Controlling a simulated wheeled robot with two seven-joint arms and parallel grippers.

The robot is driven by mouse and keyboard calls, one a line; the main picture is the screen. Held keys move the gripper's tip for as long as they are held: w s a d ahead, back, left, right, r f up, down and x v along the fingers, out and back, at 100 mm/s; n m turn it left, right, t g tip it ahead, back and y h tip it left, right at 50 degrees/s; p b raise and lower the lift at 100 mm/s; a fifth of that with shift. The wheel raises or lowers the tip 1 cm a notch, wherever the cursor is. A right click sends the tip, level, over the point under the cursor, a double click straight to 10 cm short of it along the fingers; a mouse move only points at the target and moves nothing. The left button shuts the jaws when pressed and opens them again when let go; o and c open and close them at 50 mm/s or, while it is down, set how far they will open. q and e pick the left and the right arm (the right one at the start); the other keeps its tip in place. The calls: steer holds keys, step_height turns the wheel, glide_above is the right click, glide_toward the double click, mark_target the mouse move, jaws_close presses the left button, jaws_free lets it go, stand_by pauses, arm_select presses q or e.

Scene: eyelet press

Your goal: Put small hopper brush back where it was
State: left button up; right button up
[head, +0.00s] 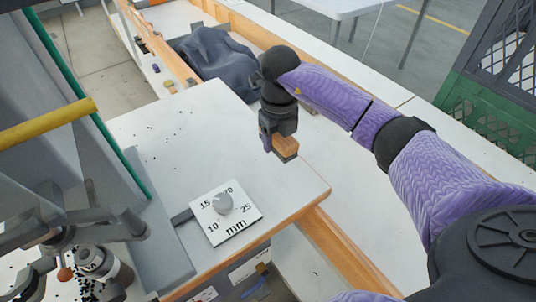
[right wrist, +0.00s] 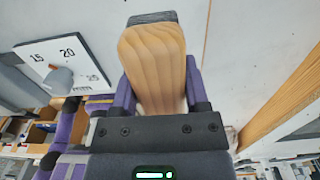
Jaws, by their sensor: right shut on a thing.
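The small hopper brush (head: 285,146) has a wooden handle and a dark bristle end. My right gripper (head: 277,136) is shut on it and holds it near the right edge of the white table top (head: 160,125). In the right wrist view, the brush's wooden handle (right wrist: 156,65) fills the space between the purple fingers, with the dark bristles at its far end. I cannot tell whether the bristles touch the table. My left gripper does not show in the head view.
A dial plate (head: 226,212) marked in mm lies on the table's front part. The press (head: 60,130) stands at the left with a yellow bar. A dark cloth or bag (head: 217,65) lies behind. Small black specks dot the table; its middle is otherwise clear.

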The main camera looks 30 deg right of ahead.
mark_target(276, 164)
step_height(276, 164, down, 6)
steer(key=shift+s+r+b, duration=0.1)
steer(key=shift+b, duration=0.6)
steer(key=o, duration=1.1)
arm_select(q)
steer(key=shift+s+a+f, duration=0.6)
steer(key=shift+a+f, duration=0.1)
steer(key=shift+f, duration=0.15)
arm_select(e)
steer(key=shift+o, duration=0.2)
step_height(276, 164, up, 11)
steer(key=p, duration=0.3)
steer(key=shift+r, duration=0.65)
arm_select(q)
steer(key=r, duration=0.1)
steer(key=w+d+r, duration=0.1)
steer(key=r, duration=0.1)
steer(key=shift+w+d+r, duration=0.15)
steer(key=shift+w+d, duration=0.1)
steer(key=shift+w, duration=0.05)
